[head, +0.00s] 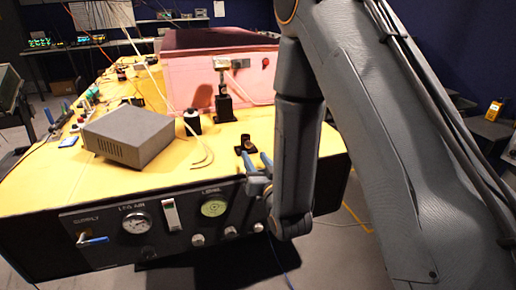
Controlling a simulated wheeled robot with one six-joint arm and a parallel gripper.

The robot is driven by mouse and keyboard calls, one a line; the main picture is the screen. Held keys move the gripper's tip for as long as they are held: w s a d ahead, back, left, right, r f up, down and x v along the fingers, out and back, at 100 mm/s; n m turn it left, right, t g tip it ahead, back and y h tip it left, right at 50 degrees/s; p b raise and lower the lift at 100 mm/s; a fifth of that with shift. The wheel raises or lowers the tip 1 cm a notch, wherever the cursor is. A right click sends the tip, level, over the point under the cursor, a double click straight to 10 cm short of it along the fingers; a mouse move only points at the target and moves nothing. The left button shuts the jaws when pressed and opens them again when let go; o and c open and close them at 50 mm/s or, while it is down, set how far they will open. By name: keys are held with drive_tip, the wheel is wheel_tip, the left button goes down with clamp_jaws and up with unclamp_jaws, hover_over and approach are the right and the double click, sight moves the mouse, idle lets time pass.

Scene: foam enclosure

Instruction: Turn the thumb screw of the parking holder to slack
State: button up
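A small black holder (245,144) stands on the yellow table top near its front edge; it may be the parking holder. Its thumb screw is too small to make out. My gripper (258,161), with blue fingers, is just in front of and below this holder in the picture, close to the front edge. The two fingertips are apart, with a gap between them and nothing seen in it. Whether a finger touches the holder cannot be told. A taller black post (223,103) with a metal block on top stands behind.
The pink foam enclosure (190,78) stands at the back of the yellow table (50,185). A grey box (128,135) and a black cylinder (192,121) are to the left. Pale curved tubes lie nearby. A front panel (160,222) carries gauges and knobs.

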sight(249, 146)
drive_tip(key=p+x, duration=0.1)
drive_tip(key=x, duration=0.5)
drive_tip(key=shift+w, duration=0.25)
clamp_jaws()
